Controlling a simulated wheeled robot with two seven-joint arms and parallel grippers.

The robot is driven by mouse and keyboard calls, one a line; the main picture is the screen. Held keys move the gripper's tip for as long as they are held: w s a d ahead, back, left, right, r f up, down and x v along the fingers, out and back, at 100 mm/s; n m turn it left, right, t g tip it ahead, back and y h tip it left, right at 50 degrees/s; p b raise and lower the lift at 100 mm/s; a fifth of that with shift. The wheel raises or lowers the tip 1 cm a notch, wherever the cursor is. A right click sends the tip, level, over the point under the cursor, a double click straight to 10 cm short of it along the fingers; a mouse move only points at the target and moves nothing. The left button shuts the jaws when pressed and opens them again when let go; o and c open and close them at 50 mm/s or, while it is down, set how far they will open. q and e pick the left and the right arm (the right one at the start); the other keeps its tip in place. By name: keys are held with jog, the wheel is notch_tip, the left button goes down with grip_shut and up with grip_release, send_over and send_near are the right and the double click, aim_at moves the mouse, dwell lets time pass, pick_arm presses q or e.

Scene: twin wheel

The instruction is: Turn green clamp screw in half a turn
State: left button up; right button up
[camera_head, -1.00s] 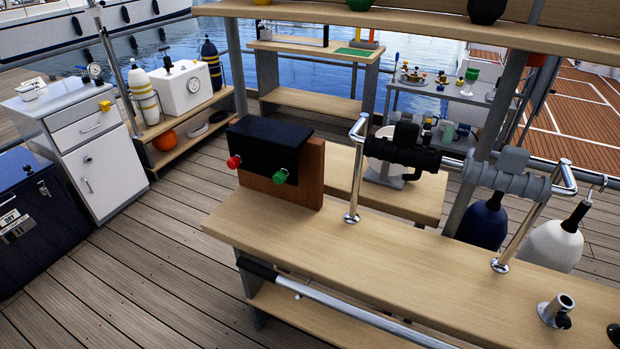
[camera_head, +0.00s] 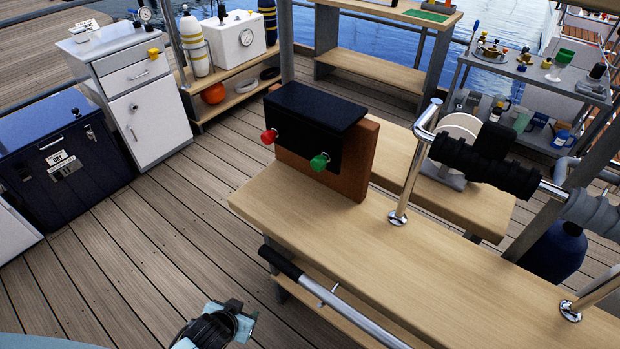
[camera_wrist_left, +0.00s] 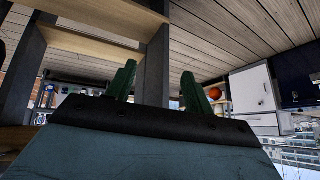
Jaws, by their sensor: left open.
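The green clamp screw (camera_head: 319,161) is a round green knob on the right side of the front of a black clamp block (camera_head: 315,110). The block is fixed to a brown wooden board (camera_head: 352,160) standing on the bench's left end. A matching red screw (camera_head: 269,136) sits to its left. My left gripper (camera_head: 232,318) is low in the head view, in front of the bench and well apart from the screw. It is open; its two green fingers show apart in the left wrist view (camera_wrist_left: 160,88), with nothing visible between them. My right gripper is not in view.
The wooden bench (camera_head: 420,260) has a rail with a black grip (camera_head: 281,262) along its front. A chrome post (camera_head: 410,175) stands right of the block. A white cabinet (camera_head: 150,120) and dark blue chest (camera_head: 60,150) are at left. The deck before the bench is clear.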

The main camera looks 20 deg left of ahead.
pick_arm(q)
jog(key=w+r+n+t, duration=0.1)
jog(key=w+r+t, duration=0.35)
jog(key=r, duration=0.75)
jog(key=m+t+h+b, duration=0.2)
jog(key=t+h, duration=0.4)
jog(key=h, duration=0.1)
send_near(315, 165)
jog(key=shift+g, duration=0.25)
jog(key=p+x, duration=0.1)
jog(key=x, duration=0.7)
jog(key=shift+w+d+r, duration=0.1)
jog(key=shift+w+r, duration=0.05)
jog(key=shift+w, duration=0.15)
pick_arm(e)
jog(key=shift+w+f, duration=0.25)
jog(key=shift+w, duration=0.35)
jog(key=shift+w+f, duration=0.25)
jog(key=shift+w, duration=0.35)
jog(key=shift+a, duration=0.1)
pick_arm(q)
jog(key=c, duration=1)
jog(key=shift+o, duration=0.2)
jog(key=shift+m, duration=0.3)
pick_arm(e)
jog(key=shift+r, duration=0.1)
